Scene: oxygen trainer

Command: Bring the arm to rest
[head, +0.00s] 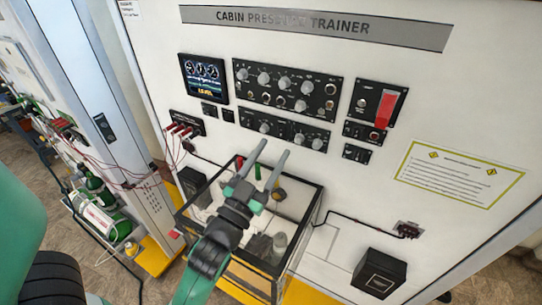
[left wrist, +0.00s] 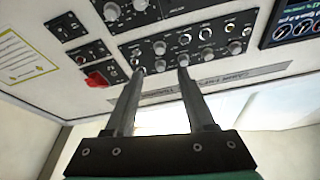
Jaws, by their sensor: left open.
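My left gripper (head: 271,154) is open and empty in the head view, in front of the cabin pressure trainer panel (head: 365,70). Its two grey fingers point up toward the lower knob strip (head: 285,130). In the left wrist view the open fingers (left wrist: 160,75) stand apart with nothing between them, below the knob panel (left wrist: 188,42). I cannot tell whether the fingertips touch the panel. My right gripper is not in view.
A clear-walled box (head: 305,215) with a dark frame stands below my left gripper. A red guarded switch (head: 388,108) is at the right of the panel. A black box (head: 379,273) sits lower right. Green cylinders (head: 100,212) and red cables are at the left.

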